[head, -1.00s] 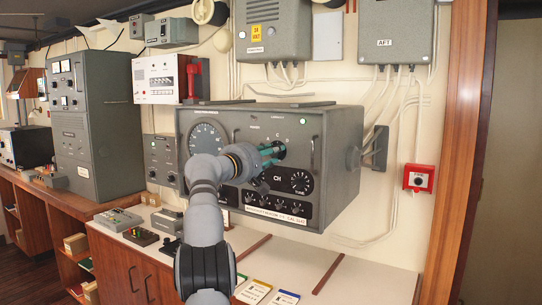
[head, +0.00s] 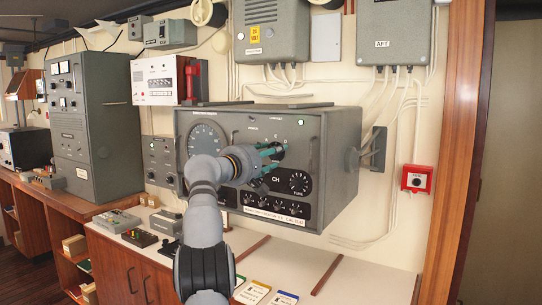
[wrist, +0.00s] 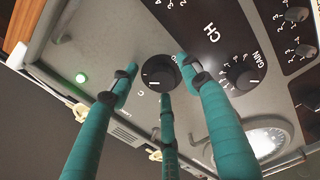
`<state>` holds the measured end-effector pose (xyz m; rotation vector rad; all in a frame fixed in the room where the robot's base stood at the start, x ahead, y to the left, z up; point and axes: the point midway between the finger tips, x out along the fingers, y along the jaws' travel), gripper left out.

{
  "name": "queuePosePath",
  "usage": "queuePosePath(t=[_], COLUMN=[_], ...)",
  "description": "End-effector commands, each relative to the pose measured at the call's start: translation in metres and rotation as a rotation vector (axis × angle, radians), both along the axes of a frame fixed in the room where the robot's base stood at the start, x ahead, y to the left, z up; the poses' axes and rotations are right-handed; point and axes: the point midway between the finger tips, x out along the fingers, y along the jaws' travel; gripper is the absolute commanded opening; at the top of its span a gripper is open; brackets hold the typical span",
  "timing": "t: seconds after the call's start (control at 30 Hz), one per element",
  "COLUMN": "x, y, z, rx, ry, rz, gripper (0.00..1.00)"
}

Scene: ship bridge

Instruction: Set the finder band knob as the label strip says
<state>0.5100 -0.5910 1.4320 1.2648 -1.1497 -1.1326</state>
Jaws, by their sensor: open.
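The grey radio unit (head: 335,150) is fixed at the wall, with a white label strip (head: 275,217) along its lower front; I cannot read its words clearly. A round black knob with a white pointer line (wrist: 158,72) sits on its panel, with a letter C beside it in the wrist view. My gripper (wrist: 160,88) is open, its three teal fingers spread around this knob, and I cannot tell whether any touches it. In the head view, my gripper (head: 270,161) is at the upper middle of the panel and partly hides the knob.
A GAIN knob (wrist: 244,72) is near the fingers. A green lamp (wrist: 81,78) is lit. Several cards (head: 254,292) lie on the counter below.

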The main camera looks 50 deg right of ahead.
Motion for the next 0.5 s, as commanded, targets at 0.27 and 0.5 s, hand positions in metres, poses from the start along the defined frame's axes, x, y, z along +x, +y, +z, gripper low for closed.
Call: queuePosePath(t=[0.27,0.5], x=[-0.001,-0.005], y=[0.022,0.074], z=[0.001,0.001], rx=[-0.001,0.0], ry=[0.001,0.0], rz=[0.003,0.004], gripper=[0.48,0.48])
